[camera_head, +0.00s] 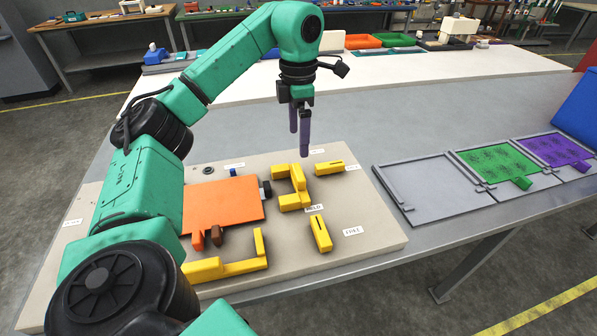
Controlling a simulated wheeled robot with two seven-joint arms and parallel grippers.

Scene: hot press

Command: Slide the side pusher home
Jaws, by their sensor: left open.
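My left gripper (299,143) has two purple fingers pointing down, apart and empty. It hangs above the back of the beige board (378,232). Below it is a yellow stepped block (292,190). An orange plate (224,205) lies left of that block, with a small dark block (265,188) at its right edge and a small blue piece (233,172) behind it. I cannot tell which piece is the side pusher. My arm hides the board's left part. My right gripper is not in view.
Yellow slotted blocks (320,234) and (330,166) and a yellow L-shaped piece (232,266) sit on the board. Right of it on the grey table are an empty grey frame (428,190), a green panel (497,160) and a purple panel (553,149). Bare table lies behind the board.

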